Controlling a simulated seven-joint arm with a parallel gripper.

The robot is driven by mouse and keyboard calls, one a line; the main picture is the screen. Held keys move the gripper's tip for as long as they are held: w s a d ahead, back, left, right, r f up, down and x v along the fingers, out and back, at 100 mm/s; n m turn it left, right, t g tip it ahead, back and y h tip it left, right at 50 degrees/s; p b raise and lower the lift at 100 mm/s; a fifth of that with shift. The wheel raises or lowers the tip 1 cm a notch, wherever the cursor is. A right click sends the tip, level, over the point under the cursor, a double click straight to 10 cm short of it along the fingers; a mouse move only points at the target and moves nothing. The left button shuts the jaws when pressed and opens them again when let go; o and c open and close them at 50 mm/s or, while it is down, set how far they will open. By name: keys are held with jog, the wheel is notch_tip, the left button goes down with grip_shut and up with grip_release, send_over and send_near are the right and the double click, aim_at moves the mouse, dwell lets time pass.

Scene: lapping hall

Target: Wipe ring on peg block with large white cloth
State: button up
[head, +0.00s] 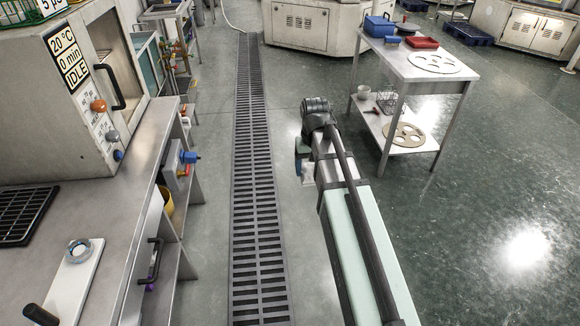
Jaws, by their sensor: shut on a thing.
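A long white block (68,280) lies on the grey steel bench at the lower left, tilted across the picture. A pale metallic ring (79,250) sits on its far end, with a dark opening in its middle. A black handle or peg stands at its near end (40,315), cut by the frame edge. My arm reaches forward from the bottom right, over the floor and well right of the block. I cannot make out my gripper's fingers behind the arm. A small pale patch shows under the arm's far end, too small to name. I cannot identify the large white cloth.
The steel bench (105,215) holds a black rack (24,214) and a machine (55,95) with a dark handle. A floor grate (255,180) runs between bench and arm. A two-level table (400,62) with trays stands at the upper right. The floor at right is clear.

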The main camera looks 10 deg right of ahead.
jog(key=s+a+r+n, duration=0.1)
jog(key=s+a+n, duration=0.2)
jog(key=a, duration=1.2)
jog(key=s+a+n, duration=0.3)
jog(key=a, duration=1.2)
notch_tip(320, 180, up, 6)
jog(key=n, duration=0.3)
send_over(80, 243)
jog(key=shift+d+f, duration=0.15)
jog(key=shift+f, duration=3.6)
jog(key=shift+s+f, duration=0.2)
jog(key=shift+f, duration=0.05)
jog(key=shift+s+f, duration=0.1)
jog(key=shift+s, duration=0.4)
jog(key=shift+c, duration=0.4)
jog(key=shift+s, duration=1.45)
jog(key=shift+w, duration=2.15)
jog(key=s, duration=0.4)
jog(key=shift+s, duration=0.1)
jog(key=shift+w, duration=2.1)
notch_tip(80, 243, up, 8)
